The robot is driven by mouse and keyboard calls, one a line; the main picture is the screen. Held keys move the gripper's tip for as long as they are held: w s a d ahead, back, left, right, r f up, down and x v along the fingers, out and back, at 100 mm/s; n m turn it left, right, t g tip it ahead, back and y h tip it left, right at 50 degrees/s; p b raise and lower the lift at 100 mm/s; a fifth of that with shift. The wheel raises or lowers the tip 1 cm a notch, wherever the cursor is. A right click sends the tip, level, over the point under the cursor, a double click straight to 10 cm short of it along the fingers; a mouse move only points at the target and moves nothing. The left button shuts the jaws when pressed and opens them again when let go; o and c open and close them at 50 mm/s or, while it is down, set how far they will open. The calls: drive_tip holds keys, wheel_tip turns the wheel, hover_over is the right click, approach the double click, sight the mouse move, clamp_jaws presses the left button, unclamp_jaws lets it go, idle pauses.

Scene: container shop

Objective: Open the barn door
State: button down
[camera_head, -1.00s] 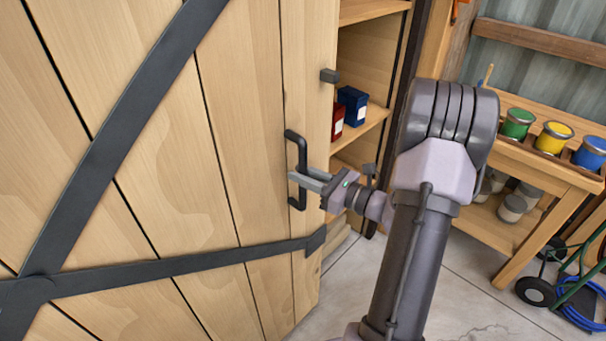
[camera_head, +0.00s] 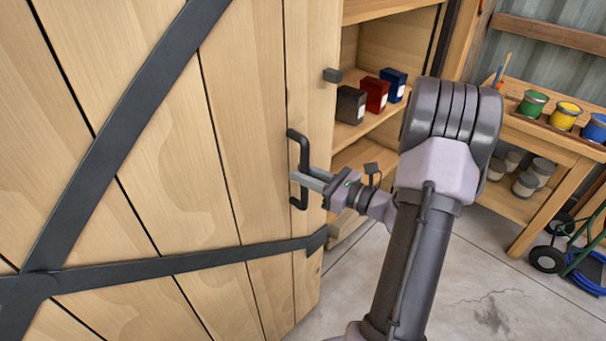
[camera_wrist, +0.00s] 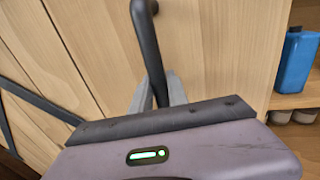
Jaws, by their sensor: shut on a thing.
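The barn door (camera_head: 245,120) is pale wood planks with dark metal straps and fills the left of the head view. It stands partly open, with a shelved opening showing past its right edge. Its black bar handle (camera_head: 303,151) is upright near that edge. My gripper (camera_head: 302,177) reaches in from the right and is shut on the lower part of the handle. In the wrist view the handle (camera_wrist: 146,40) runs down between the two grey fingers (camera_wrist: 158,92). The exact contact is partly hidden by the gripper body.
Shelves behind the door hold a black box (camera_head: 350,104), a red box (camera_head: 374,94) and a blue box (camera_head: 393,84). A wooden bench (camera_head: 548,140) with paint cans stands at right, a hand truck (camera_head: 548,259) beside it. Concrete floor (camera_head: 470,285) is clear in front.

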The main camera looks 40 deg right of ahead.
drive_tip(key=shift+d, duration=0.55)
drive_tip(key=c, duration=1.3)
unclamp_jaws()
drive_tip(key=p+v, duration=0.2)
drive_tip(key=v, duration=1.5)
drive_tip(key=shift+s+p, duration=0.25)
drive_tip(key=shift+p, duration=0.15)
drive_tip(key=shift+a+r, duration=0.1)
drive_tip(key=shift+a, duration=0.05)
